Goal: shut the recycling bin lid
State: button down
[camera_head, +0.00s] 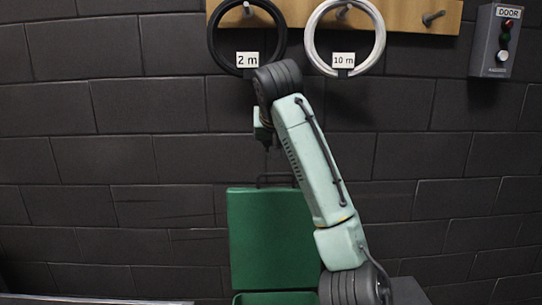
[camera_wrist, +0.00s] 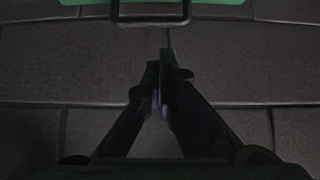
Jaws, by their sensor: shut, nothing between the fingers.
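The green recycling bin lid (camera_head: 265,238) stands open, upright near the dark wall, with a dark wire handle (camera_head: 262,180) at its top edge. Part of the green bin body (camera_head: 275,298) shows below it at the bottom edge. My gripper (camera_head: 267,147) points down just above the handle, partly hidden by my arm. In the wrist view my gripper (camera_wrist: 163,85) is shut and empty, with the wall behind it. The handle (camera_wrist: 150,20) and a strip of the green lid (camera_wrist: 240,1) show at the top of that view, apart from the fingertips.
A wooden peg board (camera_head: 420,15) on the wall holds a black ring (camera_head: 213,38) tagged 2 m and a white ring (camera_head: 308,38) tagged 10 m. A grey door button box (camera_head: 496,42) is at the upper right. The wall is bare on both sides of the lid.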

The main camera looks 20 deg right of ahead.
jog(key=p+x, duration=0.2)
jog(key=x, duration=0.7)
jog(key=shift+f, duration=0.15)
jog(key=shift+s, duration=0.1)
